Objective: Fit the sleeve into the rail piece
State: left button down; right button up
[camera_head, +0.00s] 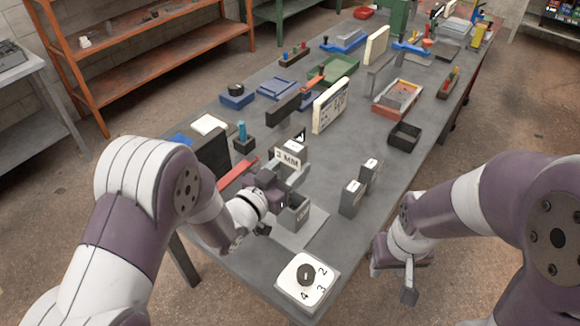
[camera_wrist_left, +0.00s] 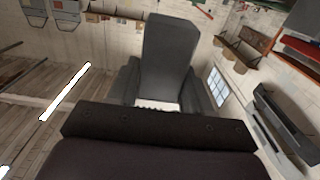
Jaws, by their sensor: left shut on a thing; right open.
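My left gripper (camera_head: 280,203) is shut at a grey block-like piece with a dark, hollow-looking top, which I take for the sleeve (camera_head: 295,215). It is over or on a flat grey plate (camera_head: 318,221); I cannot tell whether they touch. The left wrist view shows a long grey piece (camera_wrist_left: 170,60) between the left fingers (camera_wrist_left: 163,88), pointing away from the palm. I cannot tell for certain which part is the rail piece. My right gripper (camera_head: 408,278) is open and empty, off the bench's right edge.
A grey holder with a "2 MM" label (camera_head: 288,158) stands just behind the left gripper. Two grey labelled blocks (camera_head: 351,198) (camera_head: 369,173) stand to the right. A white dial box (camera_head: 302,281) is at the front corner. A black tray (camera_head: 404,136) lies farther back. Bare bench lies between.

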pick_arm(q)
notch_tip(320, 180, down, 4)
jog(key=b, duration=0.3)
jog(key=shift+f+b, duration=0.2)
jog(key=shift+b, duration=0.15)
jog(key=shift+f+b, duration=0.5)
jog(key=shift+f, duration=0.1)
jog(key=shift+r, duration=0.1)
dwell(0.9)
jog(key=shift+f+b, duration=2.8)
jog(key=shift+b, duration=0.05)
jog(key=c, duration=0.5)
grip_release()
jog(key=shift+s, duration=0.1)
jog(key=shift+o, duration=0.5)
